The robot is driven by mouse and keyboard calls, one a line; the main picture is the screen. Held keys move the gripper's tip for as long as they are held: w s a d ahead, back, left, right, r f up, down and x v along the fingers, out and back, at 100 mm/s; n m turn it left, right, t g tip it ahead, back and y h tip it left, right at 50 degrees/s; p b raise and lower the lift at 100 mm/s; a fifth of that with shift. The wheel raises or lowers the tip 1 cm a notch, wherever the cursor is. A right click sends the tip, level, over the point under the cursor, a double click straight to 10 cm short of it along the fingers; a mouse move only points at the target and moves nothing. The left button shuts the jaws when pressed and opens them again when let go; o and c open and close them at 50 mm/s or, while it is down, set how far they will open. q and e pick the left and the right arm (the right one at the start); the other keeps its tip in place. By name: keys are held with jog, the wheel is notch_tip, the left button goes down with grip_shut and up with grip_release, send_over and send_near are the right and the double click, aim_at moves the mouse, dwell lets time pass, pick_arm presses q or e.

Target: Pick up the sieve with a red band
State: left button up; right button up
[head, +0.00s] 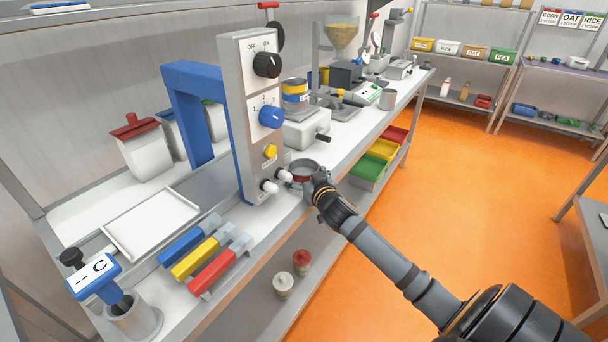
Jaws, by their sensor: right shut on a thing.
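The sieve with a red band (303,168) is a small round grey pan at the bench's front edge, just right of the grey control panel. My right gripper (315,184) reaches in from the lower right and is shut on its near side. The gripper's fingertips are small and partly hidden by its own body. I cannot tell whether the sieve is lifted clear of the bench. My left gripper is not in view.
The control panel (252,130) with knobs and a blue frame (190,75) stands close left of the sieve. A yellow-and-blue-banded container (295,95) stands behind it. Blue, yellow and red-handled tools (213,272) lie nearer. The orange floor at right is open.

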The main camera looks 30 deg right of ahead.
jog(key=shift+r, duration=0.5)
jog(key=r, duration=0.3)
jog(key=shift+s, duration=0.3)
jog(key=s+a+r+p, duration=0.1)
jog(key=s+r+p, duration=0.8)
jog(key=s+p, duration=0.4)
jog(key=p, duration=0.3)
jog(key=shift+s+p, duration=0.2)
jog(key=shift+p, duration=0.15)
